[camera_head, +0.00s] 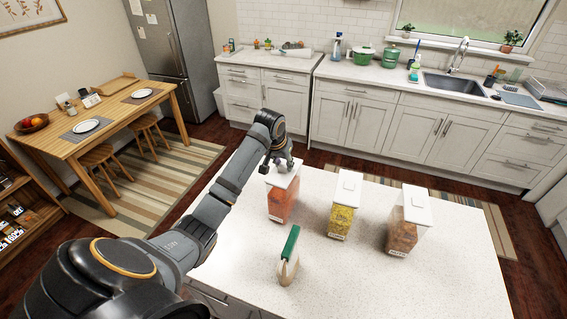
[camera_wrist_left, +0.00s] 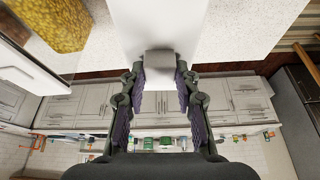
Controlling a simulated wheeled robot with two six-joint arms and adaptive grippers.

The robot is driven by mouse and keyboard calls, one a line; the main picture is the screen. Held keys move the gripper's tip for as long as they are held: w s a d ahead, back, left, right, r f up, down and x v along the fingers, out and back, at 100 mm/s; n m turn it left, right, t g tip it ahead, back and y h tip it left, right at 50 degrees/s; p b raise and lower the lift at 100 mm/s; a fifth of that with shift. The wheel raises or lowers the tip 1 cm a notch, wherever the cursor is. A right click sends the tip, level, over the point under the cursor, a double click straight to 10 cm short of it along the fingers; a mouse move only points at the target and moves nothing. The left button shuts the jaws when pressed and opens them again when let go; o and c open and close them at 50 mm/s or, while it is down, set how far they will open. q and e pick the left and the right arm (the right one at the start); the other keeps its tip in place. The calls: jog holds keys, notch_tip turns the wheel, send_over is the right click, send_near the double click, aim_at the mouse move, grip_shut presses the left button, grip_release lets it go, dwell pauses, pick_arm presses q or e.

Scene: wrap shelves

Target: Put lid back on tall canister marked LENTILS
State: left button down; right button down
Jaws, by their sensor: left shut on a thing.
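A tall clear canister (camera_head: 282,204) with orange-red contents stands at the left of the three on the white island; its small front label is too small to read. A white square lid (camera_head: 288,176) is at its top; I cannot tell whether it is fully seated or just above the rim. My left gripper (camera_head: 279,164) is over this lid. In the left wrist view my left gripper (camera_wrist_left: 160,80) is shut on the lid's pale knob (camera_wrist_left: 160,64), with the white lid (camera_wrist_left: 158,22) beyond. My right gripper is not in view.
A yellow-filled canister (camera_head: 342,218) and a brown-filled canister (camera_head: 404,232), both with white lids on, stand to the right. A pale item with a green top (camera_head: 289,258) stands nearer me. The island top (camera_head: 450,275) is clear at front right.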

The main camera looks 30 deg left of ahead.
pick_arm(q)
jog(key=shift+f, duration=0.2)
jog(key=shift+c, duration=1.7)
grip_release()
jog(key=shift+r, duration=0.1)
jog(key=shift+r, duration=3.4)
jog(key=shift+f, duration=0.1)
